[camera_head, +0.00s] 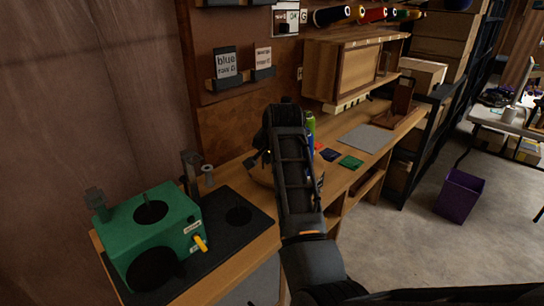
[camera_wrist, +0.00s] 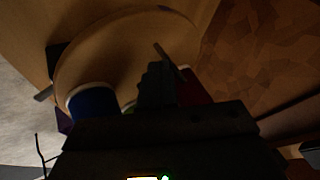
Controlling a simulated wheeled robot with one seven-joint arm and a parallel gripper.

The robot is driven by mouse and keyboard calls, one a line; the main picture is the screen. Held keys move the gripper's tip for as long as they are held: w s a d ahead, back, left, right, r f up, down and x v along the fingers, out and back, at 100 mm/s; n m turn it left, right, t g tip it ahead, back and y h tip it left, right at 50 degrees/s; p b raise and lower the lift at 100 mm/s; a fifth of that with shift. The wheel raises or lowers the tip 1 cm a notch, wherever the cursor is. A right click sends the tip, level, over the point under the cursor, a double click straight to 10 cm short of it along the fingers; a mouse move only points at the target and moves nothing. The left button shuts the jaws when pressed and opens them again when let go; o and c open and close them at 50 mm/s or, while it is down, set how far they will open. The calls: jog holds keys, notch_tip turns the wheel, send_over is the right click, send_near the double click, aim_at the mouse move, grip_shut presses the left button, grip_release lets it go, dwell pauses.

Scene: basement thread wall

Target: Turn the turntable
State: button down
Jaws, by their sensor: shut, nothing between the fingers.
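The turntable (camera_wrist: 115,50) is a round, light wooden disc that fills the upper part of the wrist view. My gripper (camera_wrist: 156,84) is shut and empty over the disc, dark and poorly lit. A thin dark rod (camera_wrist: 170,60) shows beside the fingers. I cannot tell whether the fingers touch anything.
A green machine (camera_head: 150,225) with a yellow lever (camera_head: 200,243) stands on a black mat (camera_head: 245,202) at the left. Green and dark blue patches (camera_head: 351,162) lie right of my arm. A wooden cabinet (camera_head: 345,72) and a pegboard stand behind. A purple bin (camera_head: 460,195) is on the floor.

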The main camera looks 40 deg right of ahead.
aim_at(258, 159)
jog(key=shift+w+m+g+h+b, duration=0.3)
jog(key=shift+w+m+g+h, duration=0.6)
jog(key=shift+w+m, duration=0.85)
jog(key=shift+w+d+f+m+g+h+b, duration=0.15)
jog(key=shift+w+m+g+h+b, duration=0.2)
jog(key=shift+m+b, duration=0.3)
jog(key=shift+w+d+r+m+g+h+b, duration=0.15)
jog(key=shift+w+m+g+h+b, duration=0.1)
jog(key=shift+w+m+b, duration=0.35)
jog(key=shift+w+d+f+m+g+h+b, duration=0.1)
jog(key=shift+w+d+m+g+h+b, duration=0.15)
jog(key=shift+m+b, duration=0.4)
jog(key=m+b, duration=0.1)
jog(key=w+d+m+g+b, duration=0.1)
jog(key=b, duration=0.1)
jog(key=w+m+g+b, duration=0.1)
jog(key=m, duration=0.1)
jog(key=shift+d+g+h, duration=0.25)
jog(key=shift+d, duration=0.05)
jog(key=w+d+b, duration=0.1)
jog(key=d+b, duration=0.1)
jog(key=b, duration=0.1)
jog(key=shift+w+b, duration=0.2)
jog(key=shift+b, duration=0.2)
jog(key=shift+w+d+m+g+b, duration=0.2)
jog(key=shift+d+m+g+b, duration=0.2)
jog(key=shift+m+b, duration=0.25)
jog(key=shift+d, duration=0.1)
